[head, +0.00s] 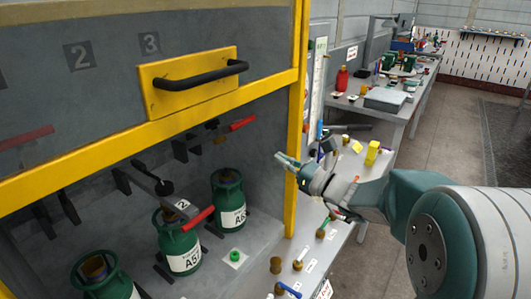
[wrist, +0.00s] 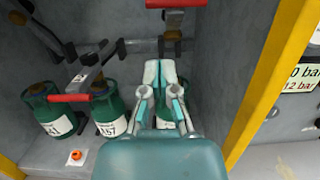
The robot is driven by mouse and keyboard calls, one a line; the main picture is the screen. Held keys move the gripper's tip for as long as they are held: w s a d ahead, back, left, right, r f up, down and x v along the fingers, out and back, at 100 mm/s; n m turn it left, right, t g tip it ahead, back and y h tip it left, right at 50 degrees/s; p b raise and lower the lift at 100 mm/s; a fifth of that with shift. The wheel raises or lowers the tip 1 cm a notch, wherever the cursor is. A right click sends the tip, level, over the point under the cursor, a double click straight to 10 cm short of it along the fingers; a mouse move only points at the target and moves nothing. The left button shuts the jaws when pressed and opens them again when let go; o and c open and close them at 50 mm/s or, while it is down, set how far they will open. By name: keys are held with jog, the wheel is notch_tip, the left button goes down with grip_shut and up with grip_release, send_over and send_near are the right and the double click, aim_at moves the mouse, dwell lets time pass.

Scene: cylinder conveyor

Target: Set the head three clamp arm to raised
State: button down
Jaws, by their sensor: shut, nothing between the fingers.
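The head three clamp arm, with a red handle (head: 242,123), is high inside the cabinet beneath the number 3 (head: 149,42). In the wrist view its red handle (wrist: 176,3) is cut off by the top edge. I cannot tell its exact setting. My gripper (head: 281,158) is by the right yellow post, to the right of and below that handle. In the wrist view my gripper (wrist: 160,72) is shut and empty, pointing into the cabinet. The rightmost green cylinder (head: 228,198) stands below the arm; my gripper partly hides it in the wrist view.
The clamp arm marked 2 has a lower red handle (head: 198,218) by the middle cylinder (head: 178,240). The yellow post (head: 298,120) edges the opening. The raised panel has a black handle (head: 200,76). A green button (head: 235,255) is on the cabinet floor. Benches stand at right.

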jog(key=shift+s+d, duration=0.4)
jog(key=shift+d, duration=0.05)
jog(key=w+a+r+m+h, duration=0.1)
jog(key=r+m, duration=0.4)
jog(key=m, duration=1.3)
jog(key=w+a+r+m+g, duration=0.1)
jog(key=w+a+r+m, duration=0.2)
jog(key=m, duration=1.5)
notch_tip(320, 180, up, 2)
jog(key=shift+a+r+h, duration=0.15)
jog(key=shift+r+h, duration=0.1)
jog(key=shift+h, duration=0.15)
jog(key=shift+w, duration=0.1)
